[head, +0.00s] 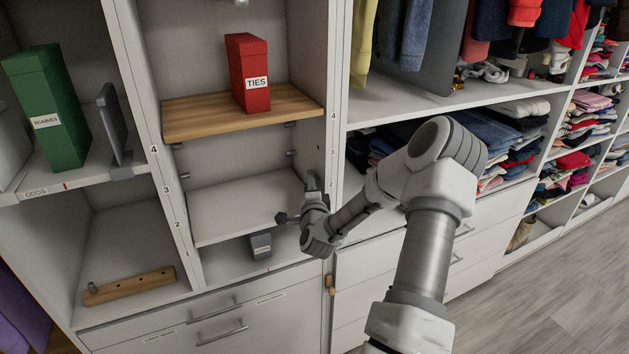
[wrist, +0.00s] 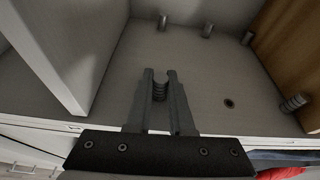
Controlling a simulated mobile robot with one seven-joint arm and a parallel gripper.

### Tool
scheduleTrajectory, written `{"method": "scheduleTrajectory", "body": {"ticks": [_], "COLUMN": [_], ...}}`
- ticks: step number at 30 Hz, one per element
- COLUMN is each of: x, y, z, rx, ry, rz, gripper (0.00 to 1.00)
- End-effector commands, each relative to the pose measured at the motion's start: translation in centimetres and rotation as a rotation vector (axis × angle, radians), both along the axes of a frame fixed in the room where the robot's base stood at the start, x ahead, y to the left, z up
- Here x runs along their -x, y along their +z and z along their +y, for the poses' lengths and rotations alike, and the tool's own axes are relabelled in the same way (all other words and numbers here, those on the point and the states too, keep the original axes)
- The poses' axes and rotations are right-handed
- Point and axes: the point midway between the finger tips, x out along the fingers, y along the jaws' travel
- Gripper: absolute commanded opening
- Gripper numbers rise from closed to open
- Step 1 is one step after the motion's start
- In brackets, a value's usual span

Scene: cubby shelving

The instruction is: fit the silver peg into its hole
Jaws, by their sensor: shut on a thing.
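My gripper (wrist: 160,76) is shut on a small ridged silver peg (wrist: 160,92), held between the fingertips in front of the cubby's side wall. The fingers hide part of the peg, and I cannot tell whether it touches the wall. A dark round hole (wrist: 229,102) shows empty in that wall, to the right of the fingers in the wrist view. In the head view my gripper (head: 300,203) is low in the middle cubby, beside its right upright. The held peg cannot be made out there.
Several other pegs stick out of the wall, one (wrist: 293,103) near a wooden shelf (wrist: 292,40). A white board (wrist: 62,55) stands left of my fingers. A red TIES box (head: 249,75) stands on the upper wooden shelf. A grey block (head: 261,246) sits below.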

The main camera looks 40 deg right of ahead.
Motion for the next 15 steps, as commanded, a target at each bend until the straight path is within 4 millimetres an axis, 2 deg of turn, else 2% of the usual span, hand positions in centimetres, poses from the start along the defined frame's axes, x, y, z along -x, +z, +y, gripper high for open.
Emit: {"method": "scheduleTrajectory", "body": {"ticks": [15], "x": [-0.3], "y": [-0.1], "z": [1.0], "rx": [0.001], "ry": [0.001], "rz": [-0.001], "gripper": [0.00]}}
